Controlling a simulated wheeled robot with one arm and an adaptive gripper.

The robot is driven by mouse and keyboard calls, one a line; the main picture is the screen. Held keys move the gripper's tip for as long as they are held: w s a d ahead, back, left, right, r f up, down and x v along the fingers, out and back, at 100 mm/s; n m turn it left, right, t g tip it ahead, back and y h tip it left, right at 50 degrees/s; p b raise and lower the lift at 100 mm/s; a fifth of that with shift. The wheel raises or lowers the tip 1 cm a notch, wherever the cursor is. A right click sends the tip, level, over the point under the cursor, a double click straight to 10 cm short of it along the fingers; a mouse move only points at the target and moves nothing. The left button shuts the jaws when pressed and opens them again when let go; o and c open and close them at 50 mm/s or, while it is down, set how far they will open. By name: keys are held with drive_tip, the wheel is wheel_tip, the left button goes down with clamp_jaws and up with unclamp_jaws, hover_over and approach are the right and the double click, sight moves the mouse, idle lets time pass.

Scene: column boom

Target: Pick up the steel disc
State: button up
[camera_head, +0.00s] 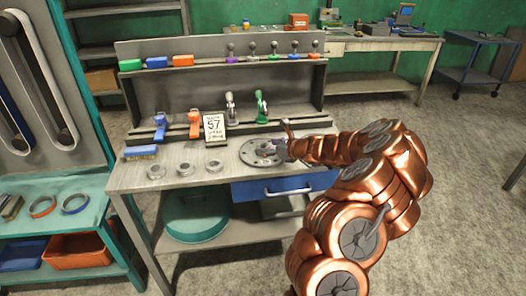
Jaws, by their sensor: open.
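A round grey steel disc (256,154) with holes in its face lies flat on the workbench top (225,177), near its right part. My gripper (284,145) is at the disc's right side, at the end of my copper-coloured arm. It is open, and it covers part of the disc's right edge. I cannot tell whether its fingers touch the disc.
Several small metal rings (185,168) lie on the bench left of the disc. Clamps (261,106) stand along the rear ledge. A blue drawer (270,187) is below the top.

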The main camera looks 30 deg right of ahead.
drive_tip(key=shift+w+a+f, duration=0.15)
drive_tip(key=shift+w+f, duration=0.1)
drive_tip(key=shift+w, duration=0.4)
drive_tip(key=shift+c, duration=0.4)
clamp_jaws()
